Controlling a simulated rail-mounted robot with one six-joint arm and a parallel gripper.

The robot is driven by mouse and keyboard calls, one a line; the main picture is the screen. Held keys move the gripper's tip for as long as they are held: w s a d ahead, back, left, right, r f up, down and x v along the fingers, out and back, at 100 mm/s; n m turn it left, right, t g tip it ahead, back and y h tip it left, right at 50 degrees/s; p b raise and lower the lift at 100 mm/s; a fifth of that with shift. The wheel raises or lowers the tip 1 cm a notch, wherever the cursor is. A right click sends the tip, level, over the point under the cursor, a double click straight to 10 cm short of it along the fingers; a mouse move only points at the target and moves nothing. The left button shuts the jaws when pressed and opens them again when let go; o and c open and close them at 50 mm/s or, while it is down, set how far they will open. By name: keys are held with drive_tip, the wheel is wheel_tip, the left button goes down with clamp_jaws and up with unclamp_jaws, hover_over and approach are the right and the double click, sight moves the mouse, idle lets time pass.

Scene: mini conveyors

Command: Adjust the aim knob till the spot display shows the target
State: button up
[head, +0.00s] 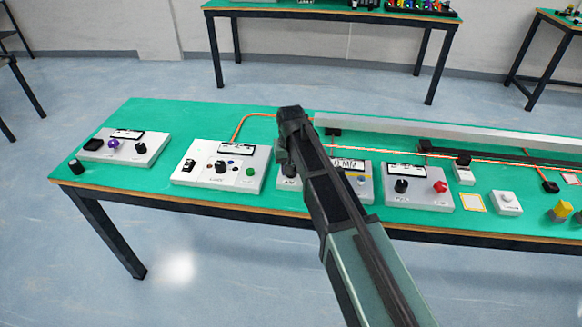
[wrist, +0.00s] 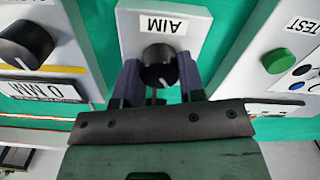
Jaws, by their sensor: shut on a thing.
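The aim knob (wrist: 158,62) is a round black knob with a white pointer mark, on a narrow white box labelled AIM, seen upside down in the wrist view. My gripper (wrist: 160,74) has one finger on each side of the knob and is shut on it. In the head view my gripper (head: 289,152) is over this box and mostly hides it. I cannot tell which figure is the target.
A panel with a green button (head: 250,172) and a black knob stands left of the aim box. Another panel with a red knob (head: 440,187) stands to the right. A long grey rail (head: 450,134) runs along the table's back. Bare green table (head: 190,117) lies behind the left panels.

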drive_tip(key=shift+n, duration=0.6)
drive_tip(key=o, duration=0.9)
wheel_tip(320, 180, up, 11)
drive_tip(key=p, duration=1.1)
drive_tip(key=shift+f, duration=0.1)
